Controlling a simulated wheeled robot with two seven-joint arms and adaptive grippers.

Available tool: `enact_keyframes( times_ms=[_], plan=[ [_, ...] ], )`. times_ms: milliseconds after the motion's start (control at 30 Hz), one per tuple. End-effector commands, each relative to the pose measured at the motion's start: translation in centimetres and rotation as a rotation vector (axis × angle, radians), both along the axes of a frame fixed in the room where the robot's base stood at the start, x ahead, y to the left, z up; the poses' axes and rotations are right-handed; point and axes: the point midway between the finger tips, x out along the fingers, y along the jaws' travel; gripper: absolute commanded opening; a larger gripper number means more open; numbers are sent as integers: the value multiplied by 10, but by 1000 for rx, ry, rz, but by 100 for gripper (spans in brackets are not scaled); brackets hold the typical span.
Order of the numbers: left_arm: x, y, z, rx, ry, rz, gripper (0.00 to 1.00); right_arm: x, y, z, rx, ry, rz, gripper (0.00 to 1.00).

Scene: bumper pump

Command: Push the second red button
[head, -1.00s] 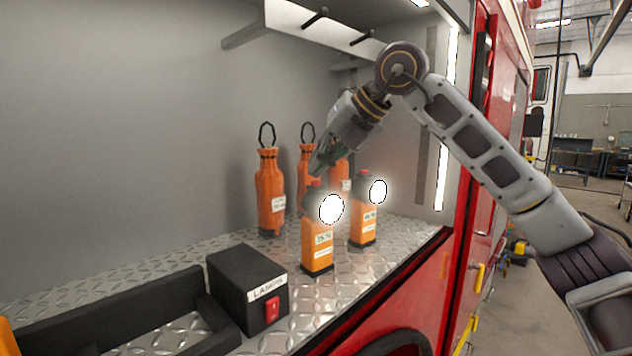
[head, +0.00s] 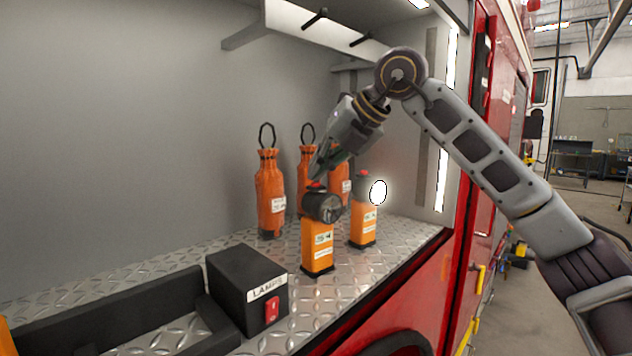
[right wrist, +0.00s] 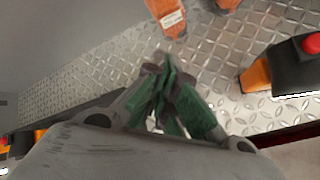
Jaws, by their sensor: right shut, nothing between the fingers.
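Two orange lamps with dark heads and red top buttons stand on the metal shelf. The nearer lamp (head: 317,248) is unlit, and its red button (head: 315,186) shows on top. The farther lamp (head: 362,222) has a glowing white lens, and its red button (head: 362,173) is clear of the gripper. My right gripper (head: 317,174) is shut and empty, its tips just above the nearer lamp's button; I cannot tell if they touch. In the right wrist view its green fingers (right wrist: 163,95) are together, and a red button (right wrist: 312,43) shows at the right edge. My left gripper is out of view.
Several orange bottles (head: 270,195) with black loops stand behind the lamps. A black LAMPS box (head: 245,280) with a red switch (head: 272,308) stands front left. Hooks (head: 315,18) hang from the overhead panel. The shelf's front edge drops off at the right.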

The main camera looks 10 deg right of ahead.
Motion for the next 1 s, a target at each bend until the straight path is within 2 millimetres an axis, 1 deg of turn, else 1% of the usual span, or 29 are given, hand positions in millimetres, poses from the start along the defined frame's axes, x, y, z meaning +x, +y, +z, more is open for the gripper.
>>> enact_keyframes(
  times_ms=[233, 667, 1000],
  plan=[
    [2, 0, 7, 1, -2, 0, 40, 0, 0, 8, 0, 0, 0, 0],
    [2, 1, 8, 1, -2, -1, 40, 0, 0, 9, 0, 0, 0, 0],
    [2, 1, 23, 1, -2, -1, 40, 0, 0, 28, -1, 0, 1, 0]
  ],
)
